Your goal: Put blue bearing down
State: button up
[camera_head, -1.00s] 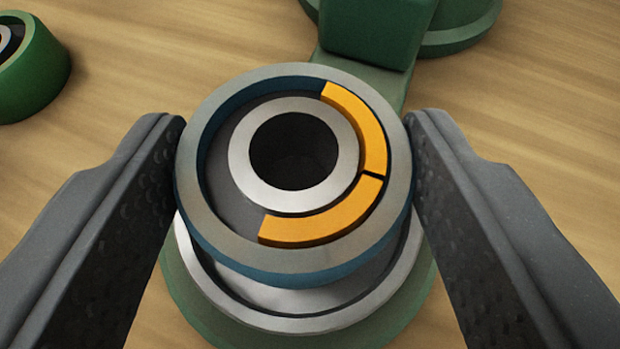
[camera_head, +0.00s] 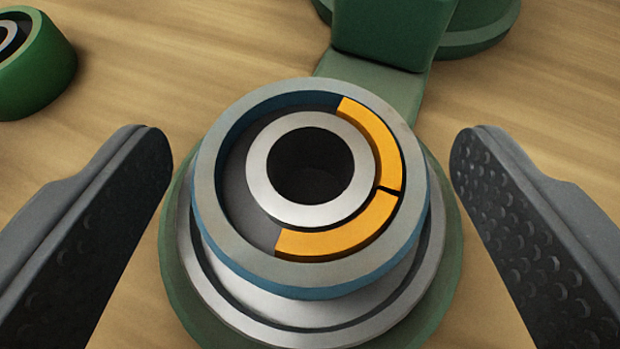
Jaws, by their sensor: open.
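The blue bearing (camera_head: 222,236) has a grey top rim, a pale inner ring around a dark hole, and an orange arc on its right side. It sits on a round silver seat (camera_head: 300,320) with a green base (camera_head: 178,290) in the middle of the view. It looks roughly level; the contact beneath it is partly hidden. My gripper (camera_head: 312,170) is open, with one dark finger on each side of the bearing. Both fingers are clear of it, with a gap on the left and on the right.
A green arm and block (camera_head: 390,30) extend from the base toward the back, near another round green part (camera_head: 485,25). A green ring-shaped bearing (camera_head: 40,75) lies at the upper left. The wooden table (camera_head: 200,50) is otherwise clear around them.

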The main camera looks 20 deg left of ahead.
jog(key=v, duration=1.3)
jog(key=shift+s+d, duration=0.35)
jog(key=w+d+r+h, duration=0.3)
jog(key=d+r, duration=0.2)
jog(key=r, duration=0.6)
jog(key=s+a+r+m+t+h, duration=0.1)
jog(key=s+r+m, duration=0.1)
jog(key=r, duration=1.2)
jog(key=s+a+r+m+t+h, duration=0.1)
jog(key=s+r+h, duration=0.1)
jog(key=r, duration=1.2)
jog(key=shift+s+m+t, duration=0.3)
jog(key=shift+s+m, duration=0.1)
jog(key=shift+s, duration=0.4)
jog(key=shift+o, duration=0.4)
jog(key=s+a+r+t+y, duration=0.1)
jog(key=s+a+r, duration=0.7)
jog(key=r, duration=0.5)
jog(key=s, duration=0.2)
jog(key=shift+s+r+m, duration=0.25)
jog(key=shift+r+m, duration=0.05)
jog(key=shift+r, duration=0.05)
